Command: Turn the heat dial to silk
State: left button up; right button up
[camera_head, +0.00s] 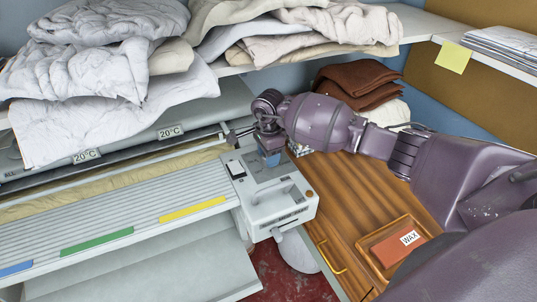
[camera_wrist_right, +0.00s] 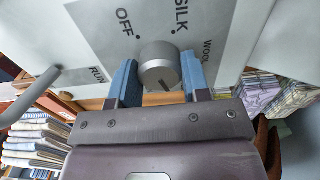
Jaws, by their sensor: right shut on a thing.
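The heat dial (camera_wrist_right: 160,68) is a grey round knob on a grey label plate (camera_wrist_right: 105,25) marked OFF, SILK and WOOL, with a dark dot by each word. My right gripper (camera_wrist_right: 158,82) has its two blue fingers on either side of the dial and is shut on it. A short dark mark shows on the dial's lower face; I cannot tell which word it is set to. In the head view my right gripper (camera_head: 269,157) is at the right end of the ironer (camera_head: 283,200), and the dial is hidden there. My left gripper is not in view.
A RUN label and a grey lever (camera_wrist_right: 40,88) are left of the dial. Folded linens (camera_head: 90,60) lie on the shelf above the ironer. A wooden top (camera_head: 350,190) to the right holds brown cloths (camera_head: 360,80) and a tray with a WAX block (camera_head: 393,246).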

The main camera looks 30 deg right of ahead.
jog(key=m, duration=0.5)
jog(key=shift+m, duration=0.3)
jog(key=m+p, duration=0.1)
jog(key=m, duration=0.1)
jog(key=shift+m, duration=0.8)
jog(key=o, duration=0.9)
jog(key=shift+o, duration=0.2)
